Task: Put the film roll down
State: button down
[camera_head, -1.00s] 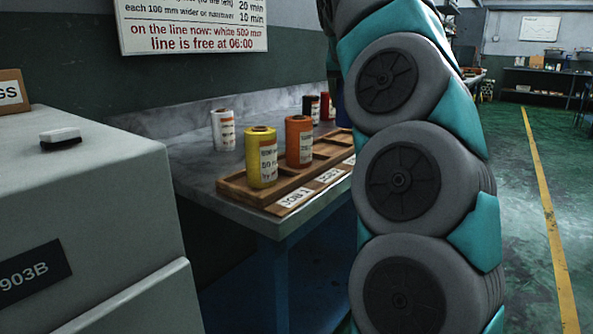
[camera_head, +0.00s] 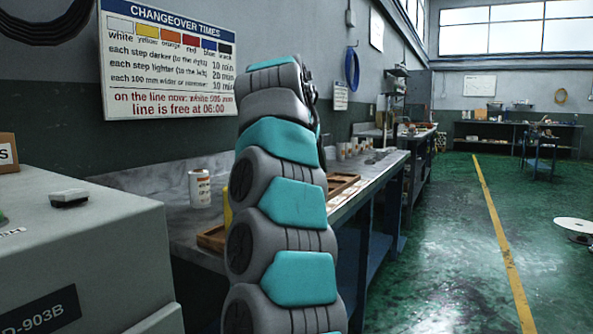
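A white film roll (camera_head: 200,188) with a printed label stands upright on the grey bench (camera_head: 182,222), left of my arm. Only a thin strip of a yellow roll (camera_head: 227,213) shows at my arm's left edge. A wooden tray (camera_head: 212,238) shows on both sides of my arm; its middle is hidden. My arm rises through the centre and bends over at the top. Dark parts at its end, perhaps my gripper (camera_head: 311,92), show beside the top link. The fingers and anything in them are hidden behind the arm.
A grey machine cabinet (camera_head: 95,250) with a small white-topped block stands at the left. Several small pale rolls or cups (camera_head: 351,150) stand farther along the bench. A changeover sign (camera_head: 165,60) hangs above. The green floor right of the bench is mostly open, with a white disc (camera_head: 575,225).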

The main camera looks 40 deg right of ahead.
jog(key=w+d+f+p, duration=0.1)
jog(key=w, duration=0.2)
jog(key=w+d+f+p, duration=0.1)
jog(key=w, duration=0.1)
jog(key=w+f+p, duration=0.1)
jog(key=w+p, duration=0.1)
jog(key=w, duration=0.1)
jog(key=shift+w+d+f, duration=0.1)
jog(key=shift+w+d, duration=0.2)
jog(key=shift+d, duration=0.1)
jog(key=shift+d+f, duration=0.15)
jog(key=shift+f, duration=0.35)
jog(key=shift+b, duration=0.3)
jog(key=shift+f+b, duration=0.4)
jog(key=shift+s+f, duration=0.1)
jog(key=shift+f, duration=0.05)
